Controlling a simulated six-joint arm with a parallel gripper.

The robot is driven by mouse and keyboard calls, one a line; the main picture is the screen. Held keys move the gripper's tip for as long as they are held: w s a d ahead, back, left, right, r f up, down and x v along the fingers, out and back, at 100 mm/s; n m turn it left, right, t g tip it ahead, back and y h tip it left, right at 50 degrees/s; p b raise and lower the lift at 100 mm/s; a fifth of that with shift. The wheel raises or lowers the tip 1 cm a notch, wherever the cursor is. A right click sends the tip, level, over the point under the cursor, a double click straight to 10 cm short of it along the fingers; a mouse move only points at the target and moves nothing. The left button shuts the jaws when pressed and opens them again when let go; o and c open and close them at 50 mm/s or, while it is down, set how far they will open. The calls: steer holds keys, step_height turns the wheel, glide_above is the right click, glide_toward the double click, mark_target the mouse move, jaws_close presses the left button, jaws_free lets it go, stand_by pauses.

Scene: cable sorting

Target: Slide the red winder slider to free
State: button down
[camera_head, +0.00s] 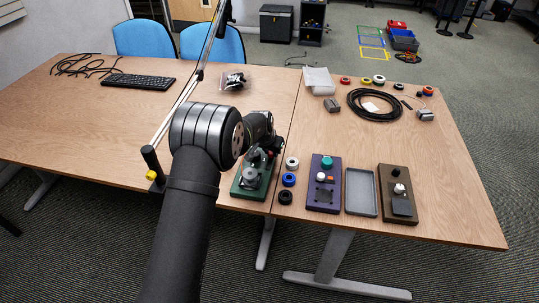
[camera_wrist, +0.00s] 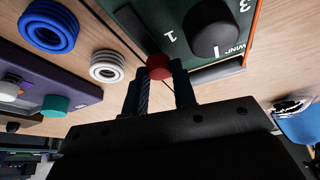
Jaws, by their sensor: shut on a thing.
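The green winder board (camera_head: 240,192) sits near the table's front edge in the head view, partly hidden by my arm. In the wrist view the board (camera_wrist: 262,30) shows a black round knob (camera_wrist: 214,28), white digits and part of a "WIN" label. The red slider (camera_wrist: 158,66) shows as a small red knob at the board's edge. My gripper (camera_wrist: 159,76) has its two fingers on either side of the red slider and is shut on it. In the head view my gripper and the slider are too hidden to make out clearly.
White, blue and black cable rings (camera_head: 288,179) lie right of the board. Further right are a purple board (camera_head: 312,198), a grey tray (camera_head: 361,210) and a brown board (camera_head: 386,205). A black cable coil (camera_head: 375,118) lies behind. The table left of my arm is mostly clear.

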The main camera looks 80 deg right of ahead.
steer(key=shift+d+r, duration=0.15)
steer(key=shift+d, duration=0.1)
steer(key=c, duration=1.2)
jaws_free()
steer(key=shift+o, duration=0.2)
steer(key=v, duration=1.7)
steer(key=shift+a, duration=0.25)
steer(key=x, duration=1.7)
steer(key=shift+d, duration=0.2)
